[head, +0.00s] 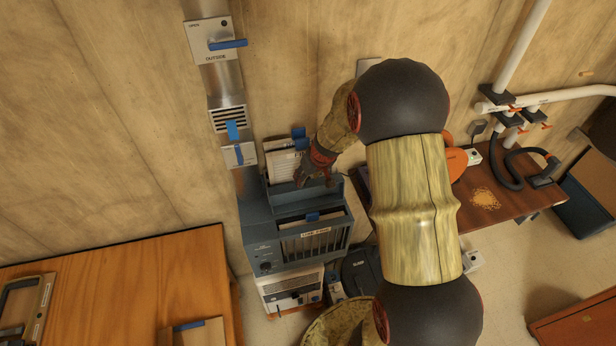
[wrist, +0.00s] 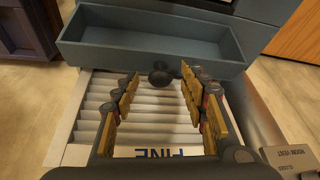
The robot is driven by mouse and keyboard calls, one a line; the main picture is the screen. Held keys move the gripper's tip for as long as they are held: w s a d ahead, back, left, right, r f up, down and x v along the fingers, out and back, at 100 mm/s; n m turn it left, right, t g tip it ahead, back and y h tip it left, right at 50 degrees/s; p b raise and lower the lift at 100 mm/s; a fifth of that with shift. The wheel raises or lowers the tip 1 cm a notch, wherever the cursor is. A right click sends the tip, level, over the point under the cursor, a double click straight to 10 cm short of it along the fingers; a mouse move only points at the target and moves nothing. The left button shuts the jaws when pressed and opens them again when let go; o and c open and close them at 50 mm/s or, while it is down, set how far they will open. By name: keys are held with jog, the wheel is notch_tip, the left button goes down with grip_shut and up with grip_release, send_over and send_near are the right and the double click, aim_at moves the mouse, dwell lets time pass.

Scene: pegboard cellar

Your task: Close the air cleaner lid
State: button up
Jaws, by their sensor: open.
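The air cleaner (head: 262,233) is a blue-grey box with a slatted front, standing against the wall in the head view. A shallow, hollow blue-grey part, which looks like its lid (wrist: 85,52), shows across the top of the wrist view. A dark round knob (wrist: 160,77) sits at its near edge. A white pleated filter (wrist: 150,128) marked FINE lies below it in the wrist view. My gripper (wrist: 159,74) is open, its fingertips on either side of the knob in the picture; contact cannot be told. In the head view my gripper (head: 314,176) is over the cleaner's top.
A metal duct (head: 222,75) with a blue-handled damper (head: 228,44) runs up the wall behind. A wooden table (head: 150,280) stands at left. A brown bench (head: 510,210) with a dark hose (head: 505,172) is at right. A basket (head: 335,325) stands in front on the floor.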

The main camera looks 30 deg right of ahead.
jog(key=c, duration=0.3)
jog(key=c, duration=0.8)
grip_shut()
